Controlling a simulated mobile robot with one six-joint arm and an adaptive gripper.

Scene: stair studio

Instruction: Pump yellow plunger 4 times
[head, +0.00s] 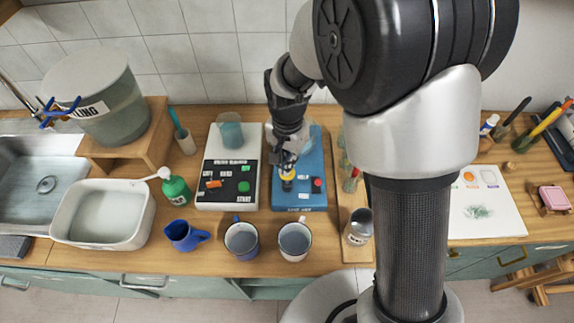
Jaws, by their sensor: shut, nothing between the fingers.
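The yellow plunger (288,174) stands on the blue device (305,196) in the middle of the counter. Only its yellow upper part and a dark part below show. My gripper (287,163) is shut and empty, pointing down directly over the plunger's top. Its fingertips look at or just above the yellow top; I cannot tell whether they touch. A red button (317,184) sits on the blue device to the right of the plunger. My gripper and wrist hide part of the device's back half.
A black-and-white panel (226,188) with a clear beaker (230,132) is left of the blue device. Two mugs (241,239) (295,240) and a blue jug (184,235) stand in front. A metal can (358,228) is at the right. My arm hides the counter's right-middle.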

